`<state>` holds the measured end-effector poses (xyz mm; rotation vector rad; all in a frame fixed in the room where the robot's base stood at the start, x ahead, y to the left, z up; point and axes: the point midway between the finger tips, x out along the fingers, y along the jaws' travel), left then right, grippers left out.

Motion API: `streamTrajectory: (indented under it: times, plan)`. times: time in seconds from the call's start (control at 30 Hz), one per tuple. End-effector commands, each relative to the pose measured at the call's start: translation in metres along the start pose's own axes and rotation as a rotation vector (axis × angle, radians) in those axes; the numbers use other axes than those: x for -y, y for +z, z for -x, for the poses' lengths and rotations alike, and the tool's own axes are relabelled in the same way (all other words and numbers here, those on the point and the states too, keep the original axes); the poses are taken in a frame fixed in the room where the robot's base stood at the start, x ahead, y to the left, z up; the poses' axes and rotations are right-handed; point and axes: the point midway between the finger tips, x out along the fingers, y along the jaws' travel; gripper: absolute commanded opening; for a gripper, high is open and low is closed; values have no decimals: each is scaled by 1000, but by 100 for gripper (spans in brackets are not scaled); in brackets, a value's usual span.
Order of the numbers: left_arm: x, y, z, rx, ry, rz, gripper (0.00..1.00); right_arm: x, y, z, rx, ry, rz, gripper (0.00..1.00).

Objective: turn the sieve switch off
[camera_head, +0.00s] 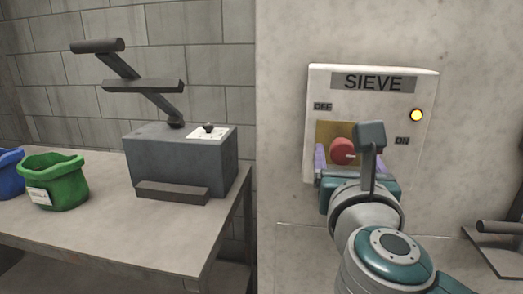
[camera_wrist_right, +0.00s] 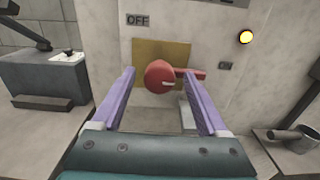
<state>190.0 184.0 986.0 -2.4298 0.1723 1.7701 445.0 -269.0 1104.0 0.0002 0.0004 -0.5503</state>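The sieve switch box (camera_head: 393,160) is a pale panel on the wall, with a SIEVE sign, an OFF label at upper left and an ON label at right. Its lamp (camera_head: 416,115) glows yellow. The red knob (camera_head: 341,151) sits on a yellow plate; in the right wrist view the knob (camera_wrist_right: 159,76) has a red handle (camera_wrist_right: 190,74) pointing right. My right gripper (camera_wrist_right: 159,72) is open, its purple fingers apart on either side of the knob. I cannot tell whether they touch it. My arm hides part of the switch in the head view. My left gripper is not in view.
At the left, a table (camera_head: 165,231) carries a grey machine (camera_head: 180,162) with a lever, a green bag (camera_head: 54,181) and a blue bag (camera_head: 9,174).

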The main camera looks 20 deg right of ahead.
Motion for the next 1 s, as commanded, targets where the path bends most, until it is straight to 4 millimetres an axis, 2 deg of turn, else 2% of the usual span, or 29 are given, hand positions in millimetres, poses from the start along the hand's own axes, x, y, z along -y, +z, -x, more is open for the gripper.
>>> streamTrajectory:
  times: [0.07,0.63,0.67,1.0]
  plan:
    - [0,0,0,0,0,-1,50,0,0,0,0,0,0,66]
    - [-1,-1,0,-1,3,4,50,0,0,0,0,0,0,2]
    - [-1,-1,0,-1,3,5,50,0,0,0,0,0,0,0]
    - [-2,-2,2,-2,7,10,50,0,1,1,0,-1,32,0]
